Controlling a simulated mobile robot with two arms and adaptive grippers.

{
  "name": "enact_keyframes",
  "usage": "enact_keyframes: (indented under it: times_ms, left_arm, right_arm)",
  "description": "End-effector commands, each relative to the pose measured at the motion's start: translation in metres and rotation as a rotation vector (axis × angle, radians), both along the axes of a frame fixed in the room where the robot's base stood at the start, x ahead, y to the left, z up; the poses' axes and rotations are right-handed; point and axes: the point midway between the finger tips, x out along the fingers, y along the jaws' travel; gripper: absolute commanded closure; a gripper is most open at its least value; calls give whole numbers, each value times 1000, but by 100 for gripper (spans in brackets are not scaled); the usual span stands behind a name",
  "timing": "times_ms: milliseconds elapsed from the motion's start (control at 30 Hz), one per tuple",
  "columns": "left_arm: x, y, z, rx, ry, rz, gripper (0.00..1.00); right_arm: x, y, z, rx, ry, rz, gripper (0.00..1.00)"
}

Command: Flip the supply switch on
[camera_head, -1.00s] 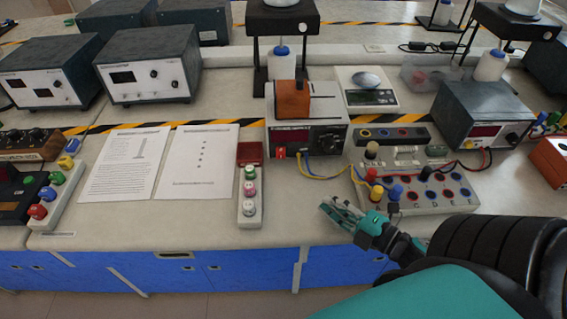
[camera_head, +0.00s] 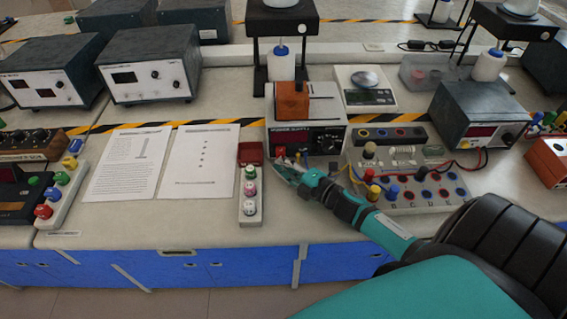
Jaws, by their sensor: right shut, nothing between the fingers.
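The supply (camera_head: 309,119) is a light box with a dark front panel and an orange-brown block (camera_head: 292,101) on top. Its red switch (camera_head: 281,152) is at the lower left of the front panel, and I cannot tell its position. My right gripper (camera_head: 279,167) is shut and empty, with its fingertips just in front of and below the switch. I cannot tell if they touch it. The gripper and wrist hide part of the lower front panel and the wires there. My left gripper is out of view.
A terminal board (camera_head: 425,192) with coloured posts and wires stands right of my right wrist. Printed sheets (camera_head: 198,163) lie further left. The bench front edge is clear.

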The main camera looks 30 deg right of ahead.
Motion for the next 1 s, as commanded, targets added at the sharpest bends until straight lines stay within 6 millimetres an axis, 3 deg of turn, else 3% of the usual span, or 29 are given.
enact_keyframes:
  times_ms: [400, 633, 700, 867, 1000]
  left_arm:
    - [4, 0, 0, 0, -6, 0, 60]
    - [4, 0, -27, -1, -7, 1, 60]
    - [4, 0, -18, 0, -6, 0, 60]
    - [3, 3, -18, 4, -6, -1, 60]
    - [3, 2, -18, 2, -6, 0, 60]
  right_arm:
    - [3, -2, -1, -1, -1, 0, 100]
    - [8, -5, -11, -31, -58, 0, 100]
    - [8, -4, -3, -30, -53, 1, 100]
    - [7, -5, -2, -31, -53, 1, 100]
    - [8, -5, 10, -36, -55, 2, 100]
